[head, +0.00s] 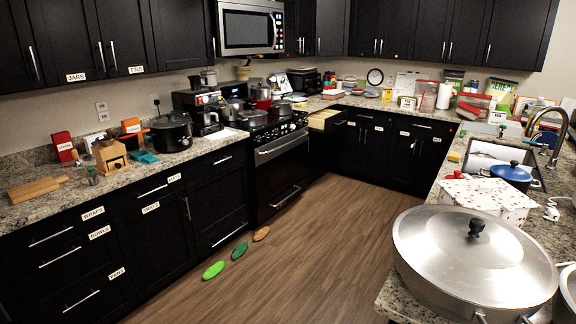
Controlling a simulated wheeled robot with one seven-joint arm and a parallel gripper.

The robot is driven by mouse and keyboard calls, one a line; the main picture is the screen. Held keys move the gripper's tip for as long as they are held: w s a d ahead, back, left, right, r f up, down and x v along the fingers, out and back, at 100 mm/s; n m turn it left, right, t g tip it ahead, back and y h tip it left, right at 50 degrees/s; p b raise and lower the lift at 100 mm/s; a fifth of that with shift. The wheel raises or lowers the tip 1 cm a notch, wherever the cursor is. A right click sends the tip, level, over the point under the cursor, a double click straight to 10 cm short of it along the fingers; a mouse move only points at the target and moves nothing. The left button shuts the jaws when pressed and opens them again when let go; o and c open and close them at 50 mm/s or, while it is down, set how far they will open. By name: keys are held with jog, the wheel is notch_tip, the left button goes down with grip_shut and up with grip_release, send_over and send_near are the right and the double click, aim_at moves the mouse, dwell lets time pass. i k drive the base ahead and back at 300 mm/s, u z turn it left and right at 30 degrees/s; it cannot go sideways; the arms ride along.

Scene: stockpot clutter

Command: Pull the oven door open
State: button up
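The oven (281,178) stands in the left run of dark cabinets, beneath a stovetop that carries several pots. Its dark door (283,172) looks closed, and a long metal handle (283,147) runs across the door's upper part. A second, lower bar handle (286,196) sits on the panel near the floor. Round control knobs show on the front edge above the door. My gripper is not in view, so I cannot see whether it is open or shut.
Green, dark green and brown oval mats (238,251) lie on the wooden floor in front of the left cabinets. The floor (305,235) is otherwise clear up to the oven. At right, a counter bears a large lidded stockpot (450,255) close by.

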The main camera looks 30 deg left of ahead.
aim_at(278, 164)
jog(key=u, duration=1.35)
jog(key=i, duration=3.45)
jog(key=z, duration=1.3)
jog(key=i, duration=1.65)
jog(key=u, duration=2.05)
jog(key=i, duration=0.25)
jog(key=z, duration=0.1)
